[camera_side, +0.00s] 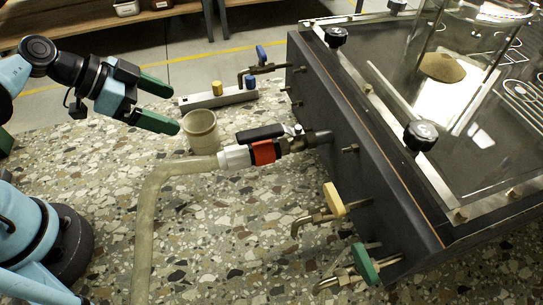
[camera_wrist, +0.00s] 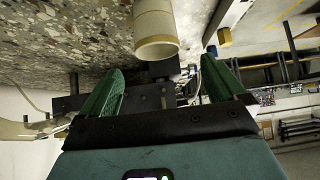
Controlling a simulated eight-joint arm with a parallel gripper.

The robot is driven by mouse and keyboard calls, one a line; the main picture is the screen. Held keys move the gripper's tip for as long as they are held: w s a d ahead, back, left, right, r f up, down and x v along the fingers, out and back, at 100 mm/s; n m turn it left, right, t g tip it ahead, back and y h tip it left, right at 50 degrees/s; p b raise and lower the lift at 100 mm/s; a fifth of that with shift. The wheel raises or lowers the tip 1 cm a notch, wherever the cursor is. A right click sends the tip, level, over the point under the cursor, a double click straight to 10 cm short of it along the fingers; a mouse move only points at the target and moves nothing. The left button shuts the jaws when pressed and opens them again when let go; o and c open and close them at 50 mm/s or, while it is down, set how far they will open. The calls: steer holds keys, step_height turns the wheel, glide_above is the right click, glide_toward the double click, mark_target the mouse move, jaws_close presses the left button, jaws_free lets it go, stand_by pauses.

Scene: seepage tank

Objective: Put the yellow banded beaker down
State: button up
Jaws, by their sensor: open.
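A cream beaker (camera_side: 201,132) stands upright on the speckled stone surface, close to the hose's white fitting. The wrist view shows the table at the top.
A grey bar (camera_side: 195,102) with yellow and blue knobs lies behind the beaker. A hose (camera_side: 146,220) with a red-collared valve (camera_side: 265,152) runs to the dark tank (camera_side: 350,150) at right. More taps stick out of the tank wall. The speckled surface (camera_side: 220,240) at front is free.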

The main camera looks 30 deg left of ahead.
steer(key=a+r+n+y, duration=0.1)
steer(key=n, duration=0.1)
steer(key=a+n+y, duration=0.2)
steer(key=s+a+r+n+y, duration=0.1)
steer(key=n, duration=0.1)
steer(key=shift+s+a+r+y, duration=0.1)
steer(key=shift+a+r+y, duration=0.25)
steer(key=shift+y, duration=0.05)
steer(key=shift+w+a+r+n+t+y, duration=0.15)
steer(key=shift+w+a+r+n+y, duration=0.15)
steer(key=shift+n, duration=0.35)
steer(key=shift+w+a+r+n+t+y, duration=0.1)
steer(key=shift+a+r+n+t+y, duration=0.1)
steer(key=shift+r+n+y, duration=0.35)
steer(key=shift+f, duration=0.2)
